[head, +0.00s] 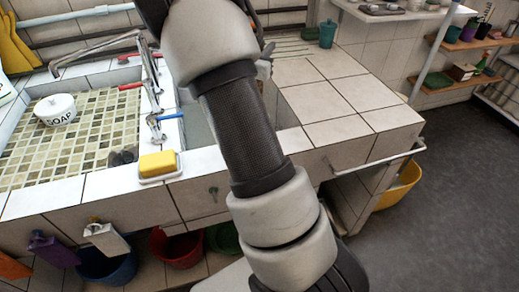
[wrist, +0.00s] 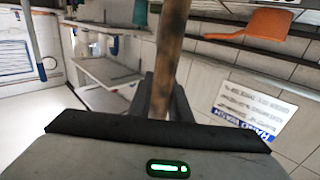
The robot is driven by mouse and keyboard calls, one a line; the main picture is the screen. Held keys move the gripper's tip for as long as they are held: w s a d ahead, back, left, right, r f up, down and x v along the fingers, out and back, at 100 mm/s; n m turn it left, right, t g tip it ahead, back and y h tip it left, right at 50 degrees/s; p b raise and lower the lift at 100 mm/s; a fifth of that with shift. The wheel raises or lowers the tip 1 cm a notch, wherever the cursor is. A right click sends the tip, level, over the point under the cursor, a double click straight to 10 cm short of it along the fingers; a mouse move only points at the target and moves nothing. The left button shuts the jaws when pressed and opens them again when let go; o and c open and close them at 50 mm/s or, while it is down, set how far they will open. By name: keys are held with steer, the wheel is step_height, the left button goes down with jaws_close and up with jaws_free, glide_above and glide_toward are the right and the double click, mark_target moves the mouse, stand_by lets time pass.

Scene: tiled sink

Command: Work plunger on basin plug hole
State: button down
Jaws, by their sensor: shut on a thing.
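In the wrist view a brown wooden handle (wrist: 172,50), which looks like the plunger's, stands between the dark fingers of my gripper (wrist: 165,100). My gripper is shut on it. The plunger's cup is out of sight. In the head view my arm crosses the middle of the picture and covers most of a tiled basin (head: 195,122), of which only a strip of inner wall shows. The plug hole cannot be seen.
Left are a mosaic-tiled surface with a soap pot (head: 56,110), taps (head: 163,125) and yellow soap (head: 158,164) on a dish. Buckets (head: 178,247) stand below.

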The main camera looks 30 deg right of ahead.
step_height(320, 180, up, 27)
steer(key=p, duration=1.9)
steer(key=shift+p, duration=0.4)
